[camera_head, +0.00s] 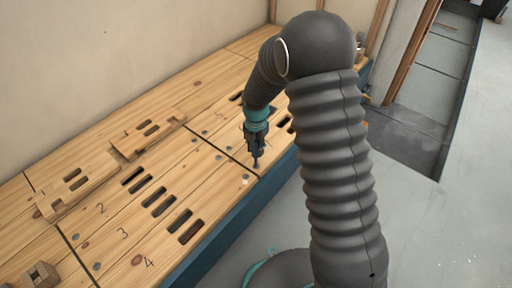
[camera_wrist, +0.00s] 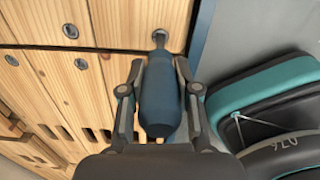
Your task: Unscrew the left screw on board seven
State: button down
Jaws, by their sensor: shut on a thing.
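My gripper (camera_wrist: 160,72) is shut on a blue-grey screwdriver (camera_wrist: 158,108); in the head view my gripper (camera_head: 256,138) is over the bench's front edge. The screwdriver points down at the boards, its tip at or very near a round metal screw (camera_wrist: 162,40) close to a board edge in the wrist view. Whether the tip is seated in the screw cannot be told. Other round screws (camera_wrist: 70,31) show to its left. The wooden board under the tip (camera_wrist: 125,22) carries no number I can read there, so I cannot confirm which is board seven.
The bench has numbered wooden boards with dark slots (camera_head: 158,202). A wall (camera_head: 110,60) runs behind; the grey floor (camera_head: 440,225) is open at right.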

jog(key=shift+r+p, duration=2.6)
jog(key=shift+r, duration=1.45)
